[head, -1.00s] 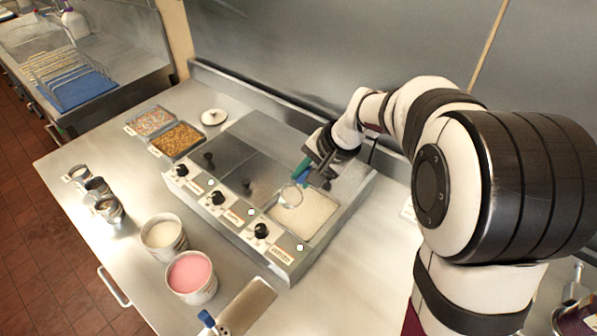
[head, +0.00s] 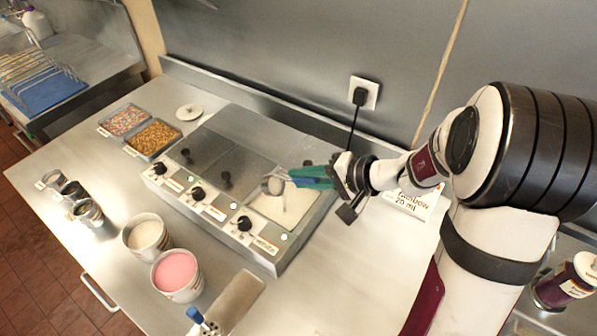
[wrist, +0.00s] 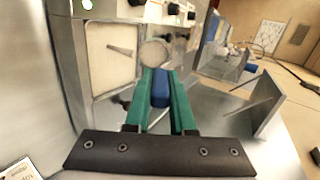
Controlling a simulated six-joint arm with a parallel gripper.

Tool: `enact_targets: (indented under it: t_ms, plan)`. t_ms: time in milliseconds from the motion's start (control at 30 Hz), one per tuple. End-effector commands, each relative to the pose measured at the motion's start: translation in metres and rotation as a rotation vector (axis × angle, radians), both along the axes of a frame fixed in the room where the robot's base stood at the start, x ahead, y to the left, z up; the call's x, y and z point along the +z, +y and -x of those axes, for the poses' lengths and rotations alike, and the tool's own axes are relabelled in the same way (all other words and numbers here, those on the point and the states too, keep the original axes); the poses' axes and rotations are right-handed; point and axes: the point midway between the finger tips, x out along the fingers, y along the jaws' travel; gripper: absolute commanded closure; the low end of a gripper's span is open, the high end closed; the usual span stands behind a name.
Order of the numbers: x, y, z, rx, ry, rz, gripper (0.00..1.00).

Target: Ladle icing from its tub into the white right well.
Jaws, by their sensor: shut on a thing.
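The warmer's right well (head: 290,212) holds white icing, and it also shows in the wrist view (wrist: 108,68). My gripper (head: 300,178) has green fingers shut on the blue handle (wrist: 160,88) of a metal ladle. The ladle's round bowl (head: 272,186) is over the left part of the white well; it also shows in the wrist view (wrist: 154,53). I cannot tell whether the bowl holds icing or touches the surface. A tub of white icing (head: 147,235) and a tub of pink icing (head: 177,273) stand in front of the warmer.
The warmer's front panel has several black knobs (head: 244,223). Two topping trays (head: 152,138) and a white lid (head: 189,112) lie at the back left. Small metal cups (head: 88,212) stand at the left. A label card (head: 413,203) is right of the warmer.

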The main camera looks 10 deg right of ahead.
Motion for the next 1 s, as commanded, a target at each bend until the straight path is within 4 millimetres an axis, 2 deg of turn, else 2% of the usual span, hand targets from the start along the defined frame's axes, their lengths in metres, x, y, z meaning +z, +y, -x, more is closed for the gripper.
enact_targets:
  t_ms: [500,1000]
  plan:
    - [-0.014,-0.014,0.011,-0.001,-0.145,-0.180,1.00]
    - [-0.015,-0.015,0.012,0.000,-0.163,-0.196,1.00]
